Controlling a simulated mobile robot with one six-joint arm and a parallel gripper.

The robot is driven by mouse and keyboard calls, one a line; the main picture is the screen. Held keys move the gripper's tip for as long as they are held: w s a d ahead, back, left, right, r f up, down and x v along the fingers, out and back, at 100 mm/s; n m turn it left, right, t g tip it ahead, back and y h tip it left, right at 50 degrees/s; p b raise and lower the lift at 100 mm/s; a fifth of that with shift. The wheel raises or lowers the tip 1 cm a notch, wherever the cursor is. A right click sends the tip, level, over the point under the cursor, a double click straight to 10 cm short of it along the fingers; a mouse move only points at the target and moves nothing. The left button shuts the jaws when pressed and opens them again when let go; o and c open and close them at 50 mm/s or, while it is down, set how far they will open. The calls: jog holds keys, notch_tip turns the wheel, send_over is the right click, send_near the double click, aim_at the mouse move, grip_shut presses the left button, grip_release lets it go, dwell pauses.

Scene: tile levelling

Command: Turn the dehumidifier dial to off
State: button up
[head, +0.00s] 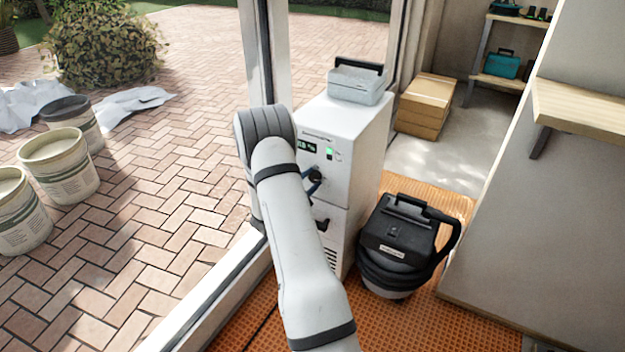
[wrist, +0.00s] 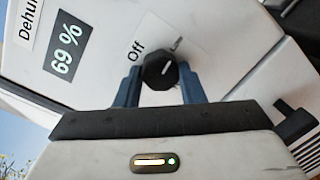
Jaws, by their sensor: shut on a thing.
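The white dehumidifier (head: 358,137) stands by the door frame, its front towards me. The wrist view shows its display (wrist: 66,44) reading 69 %. Its black dial (wrist: 158,71) sits between the two blue fingers of my gripper (wrist: 160,82), which is shut on it. A pale pointer line on the dial slants towards the upper right, towards a small, unreadable label, away from the "Off" label (wrist: 135,50) at upper left. In the head view my arm partly covers the front panel; the gripper (head: 313,184) is at the dial, and a green light (head: 329,153) glows.
A grey case (head: 357,86) with a black handle sits on top of the dehumidifier. A black vacuum (head: 398,238) stands close on its right on an orange mat (head: 470,318). Cardboard boxes (head: 424,110) are behind. Buckets (head: 60,163) stand on the paving outside.

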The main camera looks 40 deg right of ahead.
jog(key=n, duration=0.2)
jog(key=shift+a+f+n, duration=0.15)
jog(key=shift+a+n, duration=0.15)
jog(key=shift+a, duration=0.05)
jog(key=shift+a+n, duration=0.1)
jog(key=shift+n, duration=0.8)
jog(key=n, duration=0.1)
jog(key=n+p, duration=0.1)
jog(key=n, duration=0.1)
jog(key=n+t, duration=0.1)
jog(key=shift+r+n+h, duration=0.25)
jog(key=shift+n+h, duration=0.05)
jog(key=shift+n, duration=0.1)
jog(key=n+t+p, duration=0.1)
jog(key=n+p, duration=0.1)
jog(key=n, duration=0.4)
jog(key=shift+r+p, duration=0.15)
jog(key=shift+p, duration=0.15)
jog(key=shift+n+p, duration=0.35)
jog(key=shift+n, duration=1.05)
jog(key=shift+f, duration=0.2)
jog(key=o, duration=1)
jog(key=shift+f, duration=0.1)
jog(key=shift+s, duration=0.1)
